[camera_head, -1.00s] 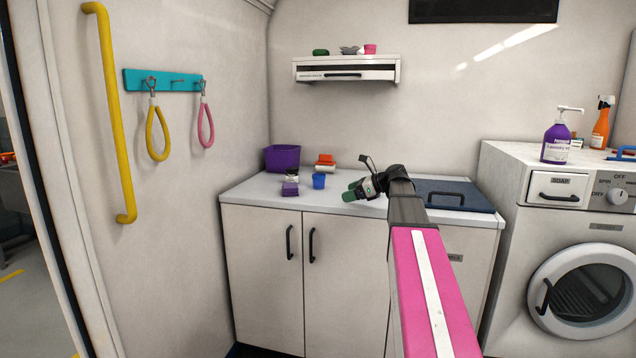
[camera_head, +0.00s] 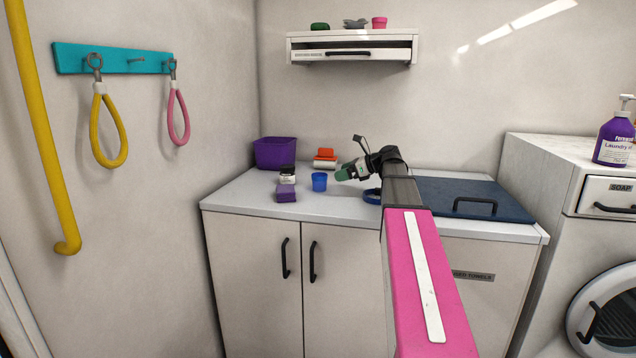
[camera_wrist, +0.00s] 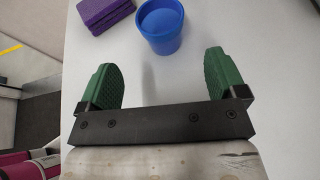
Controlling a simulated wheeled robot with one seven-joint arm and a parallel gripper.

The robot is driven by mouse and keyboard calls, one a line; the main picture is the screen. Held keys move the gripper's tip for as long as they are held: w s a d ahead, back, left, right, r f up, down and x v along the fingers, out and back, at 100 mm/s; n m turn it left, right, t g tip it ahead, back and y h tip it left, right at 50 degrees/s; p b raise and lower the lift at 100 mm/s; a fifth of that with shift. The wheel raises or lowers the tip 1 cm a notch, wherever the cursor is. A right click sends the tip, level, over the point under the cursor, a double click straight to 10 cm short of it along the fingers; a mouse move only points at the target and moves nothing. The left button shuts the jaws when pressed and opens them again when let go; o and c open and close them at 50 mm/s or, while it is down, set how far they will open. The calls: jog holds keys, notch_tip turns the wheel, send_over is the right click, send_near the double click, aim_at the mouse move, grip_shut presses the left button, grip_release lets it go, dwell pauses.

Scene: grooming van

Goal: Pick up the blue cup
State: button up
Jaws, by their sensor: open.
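The blue cup (camera_head: 319,182) stands upright on the light countertop, between a purple sponge-like block and my gripper. It also shows at the top of the wrist view (camera_wrist: 161,24), beyond the fingertips and roughly midway between them. My gripper (camera_head: 343,174) is just right of the cup in the head view. In the wrist view my gripper (camera_wrist: 162,72) has its two green fingers wide apart with nothing between them. The cup looks apart from both fingers.
The purple block (camera_head: 286,193) lies left of the cup, with a small dark jar (camera_head: 288,173) behind it. A purple bin (camera_head: 275,153) and an orange-and-white brush (camera_head: 325,158) stand farther back. A blue ring (camera_head: 372,197) and a dark blue lid (camera_head: 470,203) lie to the right.

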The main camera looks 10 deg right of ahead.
aim_at(319, 181)
jog(key=x, duration=0.4)
jog(key=shift+w+a+f, duration=0.1)
jog(key=shift+w+a, duration=0.05)
jog(key=shift+a, duration=0.05)
jog(key=shift+f+x, duration=0.2)
jog(key=shift+x, duration=2.8)
jog(key=shift+d, duration=0.1)
jog(key=shift+c, duration=0.3)
jog(key=c, duration=0.9)
